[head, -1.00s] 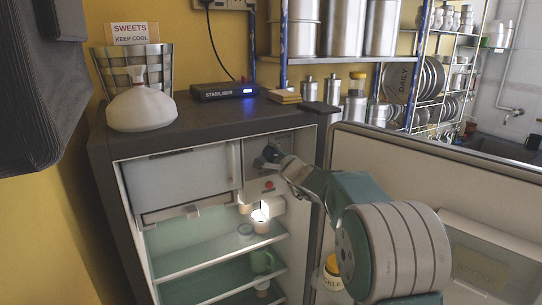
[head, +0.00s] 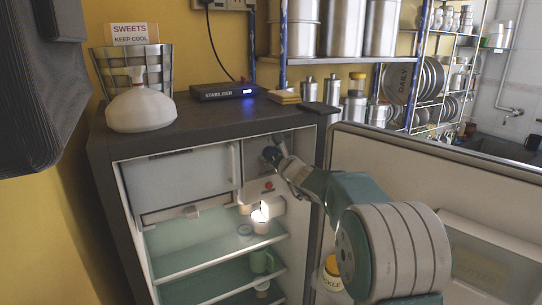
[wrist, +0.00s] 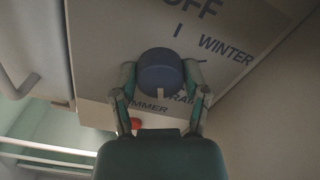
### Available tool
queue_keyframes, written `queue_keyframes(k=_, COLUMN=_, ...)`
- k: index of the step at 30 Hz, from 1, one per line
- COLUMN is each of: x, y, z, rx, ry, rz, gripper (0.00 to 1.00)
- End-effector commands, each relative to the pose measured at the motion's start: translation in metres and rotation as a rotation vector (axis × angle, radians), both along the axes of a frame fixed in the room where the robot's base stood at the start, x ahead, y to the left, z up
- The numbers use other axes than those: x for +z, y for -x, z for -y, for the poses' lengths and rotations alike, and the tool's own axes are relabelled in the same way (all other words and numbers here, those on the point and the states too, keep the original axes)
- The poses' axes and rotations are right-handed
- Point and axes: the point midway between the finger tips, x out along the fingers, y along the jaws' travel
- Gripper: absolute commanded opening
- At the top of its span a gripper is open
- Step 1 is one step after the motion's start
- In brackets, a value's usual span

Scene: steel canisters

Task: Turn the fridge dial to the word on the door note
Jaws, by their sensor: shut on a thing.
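The fridge dial (wrist: 160,72) is a dark blue round knob on a pale panel in the wrist view. My gripper (wrist: 160,76) is shut on it, with one finger on each side. A small pale mark shows at the dial's lower edge. Around it I read OFF above, WINTER (wrist: 226,50) at upper right, part of RAIN at lower right and the letters MMER below; my fingers hide the rest. In the head view my gripper (head: 277,158) reaches the dial panel inside the open fridge. The open door (head: 400,165) has a faint panel with lettering; I see no clear door note.
A red button (head: 269,185) sits just below the dial. The freezer flap (head: 185,175) is left of it. Below are glass shelves with cups and a bright lamp.

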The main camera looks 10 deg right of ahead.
Motion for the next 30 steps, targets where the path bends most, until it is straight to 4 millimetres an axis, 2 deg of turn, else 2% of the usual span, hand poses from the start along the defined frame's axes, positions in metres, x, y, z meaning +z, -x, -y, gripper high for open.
queue_keyframes(k=1, x=-0.0096, y=-0.0004, z=0.0007, rx=-0.004, ry=-0.022, rz=-0.026, gripper=0.11)
queue_keyframes(k=12, x=-0.0090, y=-0.0003, z=-0.0002, rx=-0.002, ry=-0.137, rz=-0.061, gripper=0.11)
queue_keyframes(k=26, x=-0.0080, y=-0.0003, z=-0.0006, rx=-0.001, ry=-0.147, rz=-0.063, gripper=0.11)
queue_keyframes(k=27, x=-0.0079, y=-0.0002, z=-0.0007, rx=-0.001, ry=-0.147, rz=-0.063, gripper=0.72)
queue_keyframes(k=28, x=-0.0075, y=-0.0003, z=-0.0006, rx=-0.001, ry=-0.147, rz=-0.062, gripper=0.85)
queue_keyframes(k=29, x=-0.0070, y=-0.0002, z=-0.0006, rx=-0.001, ry=-0.147, rz=-0.061, gripper=0.94)
queue_keyframes(k=30, x=-0.0064, y=-0.0002, z=-0.0007, rx=0.000, ry=-0.147, rz=-0.060, gripper=0.94)
